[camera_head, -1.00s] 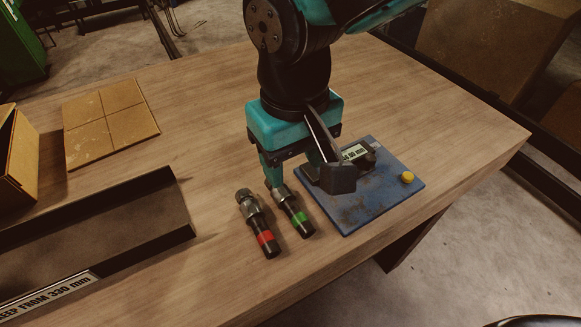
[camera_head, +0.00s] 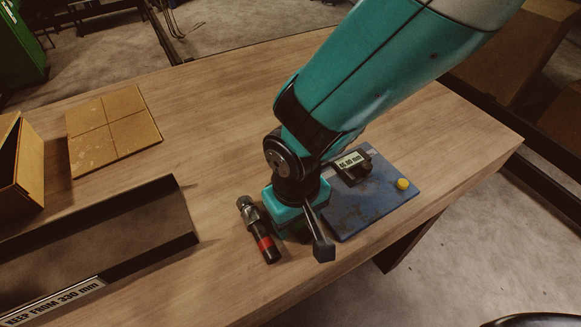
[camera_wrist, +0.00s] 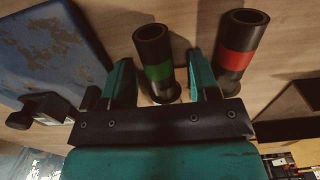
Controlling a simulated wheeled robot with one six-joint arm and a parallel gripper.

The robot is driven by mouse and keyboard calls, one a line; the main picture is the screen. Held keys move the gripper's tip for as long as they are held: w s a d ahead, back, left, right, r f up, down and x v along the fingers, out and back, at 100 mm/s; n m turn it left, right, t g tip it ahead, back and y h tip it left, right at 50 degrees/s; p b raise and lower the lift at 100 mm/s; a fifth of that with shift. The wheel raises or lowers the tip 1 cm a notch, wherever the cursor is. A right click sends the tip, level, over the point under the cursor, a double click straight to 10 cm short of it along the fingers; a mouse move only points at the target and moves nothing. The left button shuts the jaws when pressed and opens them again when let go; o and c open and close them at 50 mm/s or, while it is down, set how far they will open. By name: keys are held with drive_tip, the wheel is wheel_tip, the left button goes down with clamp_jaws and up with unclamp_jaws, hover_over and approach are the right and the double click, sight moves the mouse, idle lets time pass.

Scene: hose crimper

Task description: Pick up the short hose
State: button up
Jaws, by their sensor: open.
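Two dark hoses with metal ends lie side by side on the table. The green-banded hose (camera_wrist: 157,62) shows in the wrist view between the two fingers of my open gripper (camera_wrist: 162,76); I cannot tell whether either finger touches it. In the head view my gripper (camera_head: 290,226) hides that hose. The red-banded hose (camera_wrist: 238,58) lies just right of the fingers in the wrist view. In the head view the red-banded hose (camera_head: 261,234) lies left of my gripper. I cannot tell for sure which hose is shorter.
A blue plate (camera_head: 375,204) with a small display (camera_head: 350,160) and a yellow button (camera_head: 402,184) lies close right of my gripper. A dark tray (camera_head: 180,209) labelled "keep from 330 mm" stands to the left. A cardboard sheet (camera_head: 112,130) and open box (camera_head: 27,165) are farther left.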

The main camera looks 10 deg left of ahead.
drive_tip(key=shift+c, duration=0.2)
clamp_jaws()
